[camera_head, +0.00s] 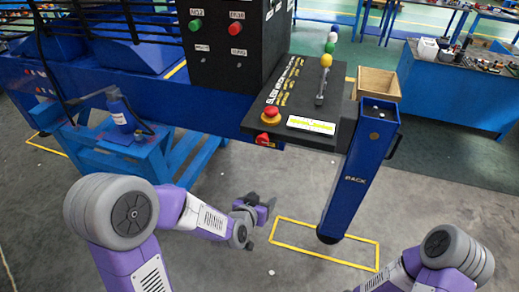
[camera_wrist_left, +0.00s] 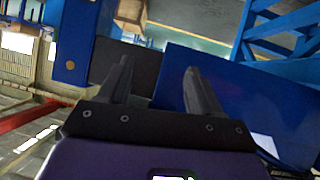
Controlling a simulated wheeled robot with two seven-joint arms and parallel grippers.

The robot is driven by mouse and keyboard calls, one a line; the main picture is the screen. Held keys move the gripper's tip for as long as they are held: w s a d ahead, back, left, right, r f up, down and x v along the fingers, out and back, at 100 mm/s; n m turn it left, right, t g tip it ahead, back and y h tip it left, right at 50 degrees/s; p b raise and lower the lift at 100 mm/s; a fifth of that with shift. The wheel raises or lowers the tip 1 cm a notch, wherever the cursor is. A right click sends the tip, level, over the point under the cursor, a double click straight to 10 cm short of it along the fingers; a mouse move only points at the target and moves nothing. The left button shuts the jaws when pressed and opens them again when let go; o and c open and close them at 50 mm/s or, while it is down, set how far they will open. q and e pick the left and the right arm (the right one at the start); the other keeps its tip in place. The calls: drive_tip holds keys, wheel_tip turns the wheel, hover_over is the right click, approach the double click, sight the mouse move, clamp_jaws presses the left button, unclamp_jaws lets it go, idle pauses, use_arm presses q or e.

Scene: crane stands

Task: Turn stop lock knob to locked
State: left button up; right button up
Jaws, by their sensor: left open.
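A red knob (camera_head: 263,139) sits on the front edge of the black control panel (camera_head: 345,95), just below a red mushroom button on a yellow base (camera_head: 271,114). I cannot tell which of the two is the stop lock knob, nor read its setting. My left gripper (camera_head: 266,207) is low over the floor, below and in front of the panel, apart from both. In the left wrist view my left gripper (camera_wrist_left: 158,80) has its two fingers spread with nothing between them. The knob is not identifiable there. My right arm shows at the lower right, but its gripper is out of view.
A blue post (camera_head: 350,180) stands at the panel's right, inside a yellow floor outline (camera_head: 285,246). A lever (camera_head: 322,85) rises from the panel. Floor around my left gripper is clear.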

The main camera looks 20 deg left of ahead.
sight(262, 141)
use_arm(q)
wheel_tip(262, 141, up, 17)
drive_tip(key=a+t+y+b, duration=0.1)
drive_tip(key=a+t+b, duration=0.1)
drive_tip(key=t, duration=0.4)
drive_tip(key=w, duration=0.7)
drive_tip(key=c, duration=1)
